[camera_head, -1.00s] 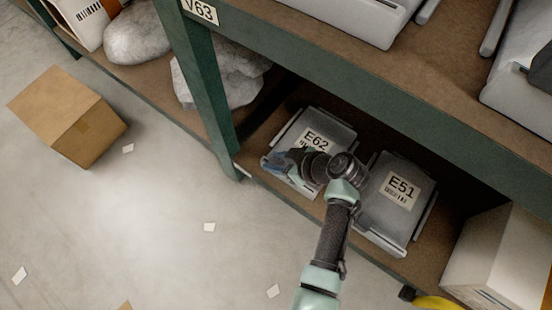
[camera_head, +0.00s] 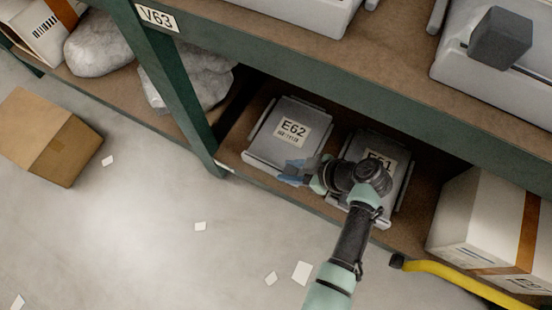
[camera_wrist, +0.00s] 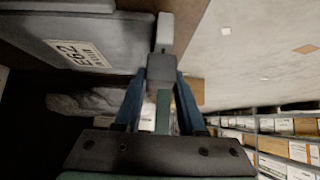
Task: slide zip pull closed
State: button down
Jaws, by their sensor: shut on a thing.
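The grey case labelled E62 (camera_head: 290,152) lies on the low shelf, and it also shows in the wrist view (camera_wrist: 40,30). My gripper (camera_head: 290,171) is at its front edge, near the right front corner. In the wrist view, the blue fingers of my gripper (camera_wrist: 160,85) are shut on a small grey block, seemingly the zip pull (camera_wrist: 161,68). A light grey bar (camera_wrist: 165,32) runs along the case's edge right beyond the block. In the head view the pull is hidden by my gripper.
A green post (camera_head: 180,95) stands left and the upper shelf edge (camera_head: 330,70) overhangs. A white carton (camera_head: 480,225) and yellow tube (camera_head: 455,274) are right. The floor in front is mostly clear.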

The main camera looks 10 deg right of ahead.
jog(key=shift+c, duration=2.4)
grip_release()
jog(key=p+v, duration=0.7)
jog(key=v, duration=0.6)
jog(key=shift+s+f, duration=0.1)
